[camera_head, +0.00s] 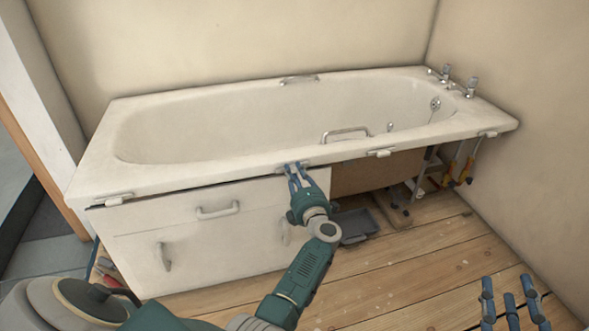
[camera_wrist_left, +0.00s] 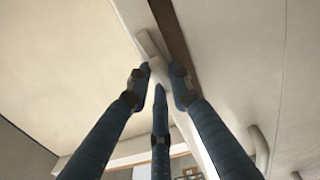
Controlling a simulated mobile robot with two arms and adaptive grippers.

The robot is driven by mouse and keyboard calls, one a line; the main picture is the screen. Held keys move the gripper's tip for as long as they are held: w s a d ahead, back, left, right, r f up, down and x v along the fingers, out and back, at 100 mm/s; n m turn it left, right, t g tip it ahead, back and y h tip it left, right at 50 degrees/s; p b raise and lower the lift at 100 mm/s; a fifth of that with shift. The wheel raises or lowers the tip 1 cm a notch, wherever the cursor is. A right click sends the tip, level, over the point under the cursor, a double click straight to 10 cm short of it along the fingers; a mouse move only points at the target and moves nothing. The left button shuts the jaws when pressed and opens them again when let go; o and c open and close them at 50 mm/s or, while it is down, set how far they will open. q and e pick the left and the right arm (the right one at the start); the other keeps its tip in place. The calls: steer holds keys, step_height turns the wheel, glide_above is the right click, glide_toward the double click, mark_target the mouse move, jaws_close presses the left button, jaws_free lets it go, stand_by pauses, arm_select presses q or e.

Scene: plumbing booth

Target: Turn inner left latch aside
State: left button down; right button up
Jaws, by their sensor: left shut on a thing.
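The white inner left latch (camera_head: 309,166) sits under the front rim of the bathtub (camera_head: 95,183), at the upper right of the white front panel (camera_head: 130,240). My left gripper (camera_head: 296,172) is at this latch, its fingers closed around it and partly hiding it. In the left wrist view the latch (camera_wrist_left: 149,47) shows as a pale bar along the rim, beside a dark gap, with the left fingertips (camera_wrist_left: 158,80) at its near end. My right gripper (camera_head: 509,288) is low at the right, its fingers apart and empty, away from the tub.
Other latches sit under the rim at far left (camera_head: 118,199), right of centre (camera_head: 380,153) and far right (camera_head: 488,134). The panel bears handles (camera_head: 218,211). Right of it the tub underside is open, with a grey tray (camera_head: 356,226) on the wooden floor (camera_head: 400,270). The front floor is clear.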

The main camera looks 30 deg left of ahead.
arm_select(q)
steer(key=shift+w+d+m+p, duration=0.1)
steer(key=shift+m+p, duration=0.3)
steer(key=shift+m, duration=0.3)
arm_select(e)
step_height(320, 180, down, 6)
steer(key=s+d+g+h, duration=0.1)
steer(key=g, duration=0.2)
steer(key=shift+s, duration=0.15)
arm_select(q)
steer(key=c, duration=1.5)
jaws_free()
steer(key=shift+c, duration=0.2)
arm_select(e)
steer(key=shift+d, duration=0.1)
steer(key=shift+f, duration=0.1)
